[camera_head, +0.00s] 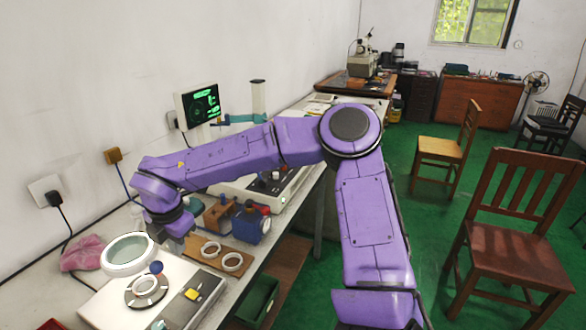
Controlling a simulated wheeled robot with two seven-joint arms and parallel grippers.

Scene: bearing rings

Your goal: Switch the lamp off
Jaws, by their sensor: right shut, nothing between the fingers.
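A round lamp (128,252) with a white ring and a pale lit face stands at the lower left, next to a white instrument with a dark ring on top. I cannot make out its switch. My purple right arm reaches in from the lower right and bends over the bench. My right gripper (178,224) points down above the bench, just right of and behind the lamp, apart from it. It is shut and empty; its fingertips are small and partly hidden by the wrist. My left gripper is out of view.
A white instrument (105,305) with a yellow button fills the bench front. A wooden board (215,262) with two pale rings and a blue device (247,226) stand to the right. A monitor (198,106) is behind my forearm. Chairs stand on the green floor at right.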

